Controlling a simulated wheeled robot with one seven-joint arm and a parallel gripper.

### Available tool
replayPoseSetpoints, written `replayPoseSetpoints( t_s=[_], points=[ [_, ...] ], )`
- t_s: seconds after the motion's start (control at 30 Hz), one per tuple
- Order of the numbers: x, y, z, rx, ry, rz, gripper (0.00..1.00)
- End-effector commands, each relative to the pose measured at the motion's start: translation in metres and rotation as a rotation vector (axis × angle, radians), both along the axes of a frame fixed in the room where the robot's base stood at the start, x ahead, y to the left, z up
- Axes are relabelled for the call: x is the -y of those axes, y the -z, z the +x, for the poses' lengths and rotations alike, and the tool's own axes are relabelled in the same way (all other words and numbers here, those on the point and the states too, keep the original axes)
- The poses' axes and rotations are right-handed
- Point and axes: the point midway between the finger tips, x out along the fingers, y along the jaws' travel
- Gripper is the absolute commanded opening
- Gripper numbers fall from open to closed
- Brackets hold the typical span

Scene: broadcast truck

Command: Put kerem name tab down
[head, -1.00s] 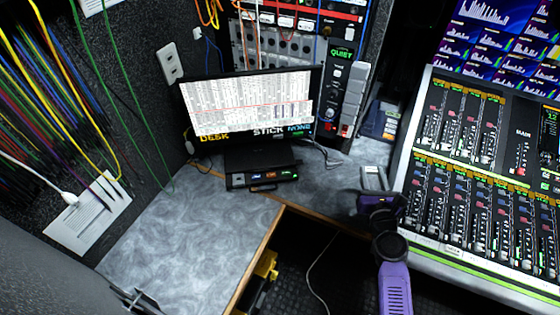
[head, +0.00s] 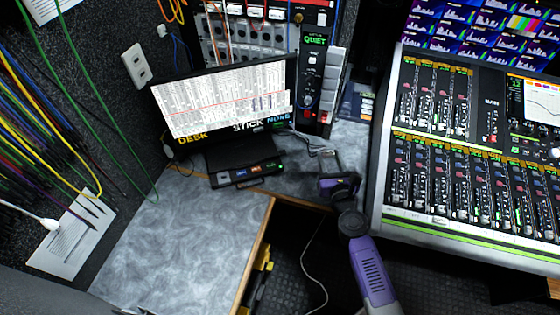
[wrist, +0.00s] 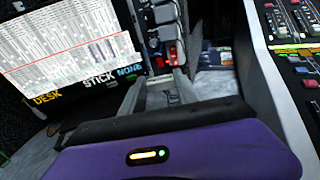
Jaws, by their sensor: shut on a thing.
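My gripper (head: 328,158) is at the back of the grey worktop, right of the monitor's base and left of the mixing console. Its purple body fills the bottom of the wrist view, and its grey fingers (wrist: 160,92) reach forward beyond it. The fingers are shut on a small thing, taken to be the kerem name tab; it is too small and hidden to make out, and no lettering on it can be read. I cannot tell whether it touches the worktop.
The monitor (head: 225,98) stands behind left, with a small black box (head: 245,174) at its foot. The mixing console (head: 470,170) is close on the right, and a rack panel (head: 315,85) stands behind. The worktop's left part (head: 180,240) is bare.

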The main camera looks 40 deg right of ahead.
Motion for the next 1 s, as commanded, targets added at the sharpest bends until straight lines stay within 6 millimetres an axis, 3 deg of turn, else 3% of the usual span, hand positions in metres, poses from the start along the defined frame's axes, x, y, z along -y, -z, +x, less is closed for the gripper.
replayPoseSetpoints(
  t_s=[0.17, 1.0],
  points=[
    [0.000, 0.010, 0.000, 0.000, 0.001, 0.000, 0.00],
    [-0.001, 0.144, 0.001, 0.000, -0.002, -0.001, 0.00]
  ],
)
